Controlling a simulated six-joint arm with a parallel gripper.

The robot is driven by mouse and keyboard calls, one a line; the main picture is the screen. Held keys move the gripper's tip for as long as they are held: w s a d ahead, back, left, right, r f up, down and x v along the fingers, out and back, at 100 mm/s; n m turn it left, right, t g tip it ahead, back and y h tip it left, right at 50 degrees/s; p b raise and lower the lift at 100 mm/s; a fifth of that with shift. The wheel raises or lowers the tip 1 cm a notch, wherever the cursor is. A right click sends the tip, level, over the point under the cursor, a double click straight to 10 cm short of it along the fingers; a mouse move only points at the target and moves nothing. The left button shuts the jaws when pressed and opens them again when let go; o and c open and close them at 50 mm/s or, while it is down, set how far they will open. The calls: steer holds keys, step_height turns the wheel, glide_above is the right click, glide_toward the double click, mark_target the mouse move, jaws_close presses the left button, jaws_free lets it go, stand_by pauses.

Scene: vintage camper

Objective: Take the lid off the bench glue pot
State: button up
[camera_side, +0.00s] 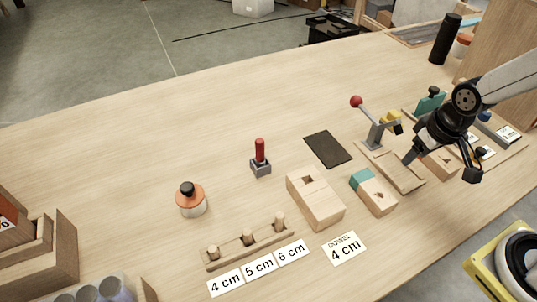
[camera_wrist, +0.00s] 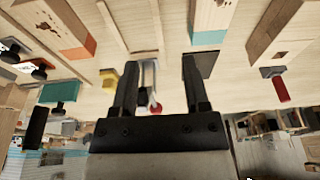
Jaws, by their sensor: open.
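The glue pot (camera_side: 191,208) appears to be the squat pale jar standing upright on the bench, left of centre in the side view. Its orange lid (camera_side: 188,193) with a black knob sits on top. My gripper (camera_side: 440,166) is open and empty, far to the right of the pot, over the wooden fixtures at the bench's right side. In the wrist view my gripper's two fingers (camera_wrist: 159,70) are spread with nothing between them held. I cannot make out the pot in the wrist view.
Between my gripper and the pot stand a lever with a red ball (camera_side: 356,102), a teal-ended block (camera_side: 373,191), a slotted wooden block (camera_side: 316,199) and a red-handled tool (camera_side: 260,158). A dowel rack (camera_side: 247,245) is in front. The bench behind the pot is clear.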

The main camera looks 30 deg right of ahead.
steer(key=o, duration=0.3)
steer(key=shift+o, duration=0.2)
steer(key=w+a+r+n+y, duration=0.1)
steer(key=w+a+r+n, duration=0.15)
steer(key=w+a, duration=0.65)
steer(key=n+y, duration=0.3)
steer(key=n, duration=0.7)
glide_toward(188, 191)
steer(key=w+f, duration=0.2)
steer(key=shift+w+a+g, duration=0.25)
steer(key=shift+a+g, duration=0.05)
steer(key=shift+a, duration=0.05)
steer(key=shift+f, duration=0.15)
